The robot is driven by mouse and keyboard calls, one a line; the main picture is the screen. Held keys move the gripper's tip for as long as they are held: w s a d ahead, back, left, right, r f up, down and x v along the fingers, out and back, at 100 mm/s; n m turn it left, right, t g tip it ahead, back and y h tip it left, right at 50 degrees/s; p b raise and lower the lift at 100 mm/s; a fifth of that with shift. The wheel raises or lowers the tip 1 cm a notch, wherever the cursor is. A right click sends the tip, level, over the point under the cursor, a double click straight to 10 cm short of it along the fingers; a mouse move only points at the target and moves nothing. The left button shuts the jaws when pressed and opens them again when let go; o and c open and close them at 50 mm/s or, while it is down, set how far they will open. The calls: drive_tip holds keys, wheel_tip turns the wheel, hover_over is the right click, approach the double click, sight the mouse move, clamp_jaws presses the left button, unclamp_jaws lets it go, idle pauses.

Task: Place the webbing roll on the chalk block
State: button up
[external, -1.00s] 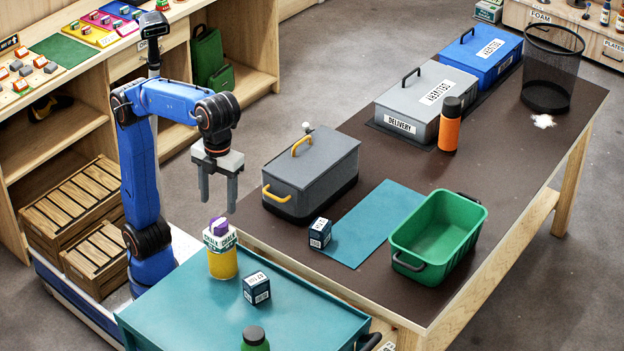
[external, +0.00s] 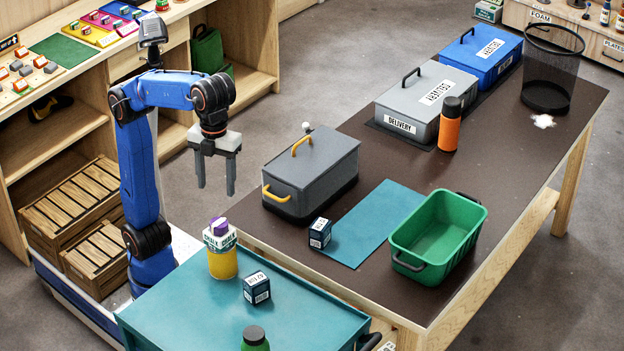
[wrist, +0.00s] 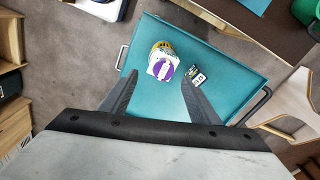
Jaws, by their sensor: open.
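The purple webbing roll (external: 219,226) rests on top of the white chalk block (external: 220,241). The chalk block sits on a yellow cylinder (external: 222,264) on the teal cart top. In the wrist view, the roll (wrist: 162,70) shows from above as a purple disc, with the white block partly visible around it. My gripper (external: 216,190) is open and empty, fingers pointing down, above the stack and apart from it.
A dark labelled cube (external: 257,289) stands beside the stack on the teal cart (external: 190,312). A green bottle (external: 255,340) is near its front edge. The brown table holds a grey toolbox (external: 315,175), a small cube (external: 320,233) and a green bin (external: 438,238).

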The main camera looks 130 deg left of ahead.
drive_tip(key=s+a+f+n+t, duration=0.1)
drive_tip(key=s+a+f+n, duration=0.2)
drive_tip(key=s+f, duration=0.6)
drive_tip(key=s+a+f+n+t, duration=0.2)
drive_tip(key=s+f+n, duration=0.5)
drive_tip(key=f, duration=0.9)
drive_tip(key=s+a+f+n+t, duration=0.1)
drive_tip(key=s+a+f+n, duration=0.3)
drive_tip(key=s+f, duration=0.6)
wheel_tip(320, 180, down, 2)
drive_tip(key=shift+s+a+f+n+t+y, duration=0.2)
drive_tip(key=shift+s+a+n+t+y, duration=0.1)
drive_tip(key=shift+s+n+t, duration=0.1)
drive_tip(key=shift+o, duration=0.2)
